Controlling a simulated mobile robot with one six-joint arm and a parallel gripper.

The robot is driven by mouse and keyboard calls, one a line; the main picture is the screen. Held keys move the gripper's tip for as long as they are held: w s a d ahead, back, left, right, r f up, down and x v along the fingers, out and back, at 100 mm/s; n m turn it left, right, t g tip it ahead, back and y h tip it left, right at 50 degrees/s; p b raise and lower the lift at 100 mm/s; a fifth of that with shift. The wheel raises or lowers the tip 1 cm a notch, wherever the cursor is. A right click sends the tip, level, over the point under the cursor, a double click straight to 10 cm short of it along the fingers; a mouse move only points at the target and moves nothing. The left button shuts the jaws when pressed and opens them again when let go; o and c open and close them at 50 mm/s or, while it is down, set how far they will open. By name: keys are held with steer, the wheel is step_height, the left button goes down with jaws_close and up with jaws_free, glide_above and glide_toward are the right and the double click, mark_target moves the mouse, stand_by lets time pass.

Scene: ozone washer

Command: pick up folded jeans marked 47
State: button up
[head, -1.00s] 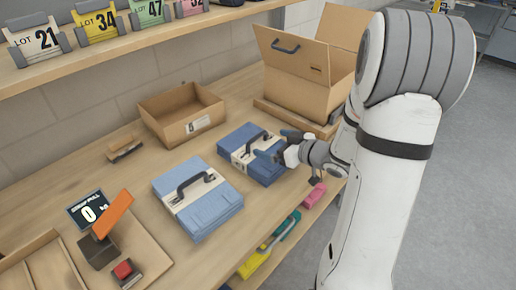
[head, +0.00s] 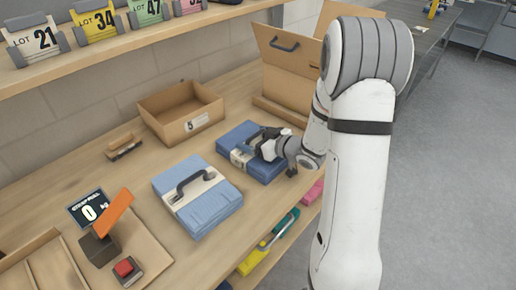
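Two folded blue jeans bundles lie flat on the wooden bench, each with a pale band and a dark carry handle. The nearer bundle (head: 213,213) is at centre left, with nothing touching it. The farther bundle (head: 232,137) is to its upper right. No number can be read on either bundle. My gripper (head: 256,143) is over the farther bundle, with its dark fingers at the handle. Whether the fingers are around the handle or above it, open or shut, I cannot tell. The gripper hides part of the band and handle.
An open cardboard box (head: 205,119) stands behind the bundles, and a taller open carton (head: 292,79) is behind my arm. A scale display (head: 89,209) and red button (head: 124,268) are at lower left. Lot cards, including LOT 47 (head: 150,10), line the shelf above.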

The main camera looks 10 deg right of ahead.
steer(key=c, duration=0.9)
steer(key=shift+r, duration=0.15)
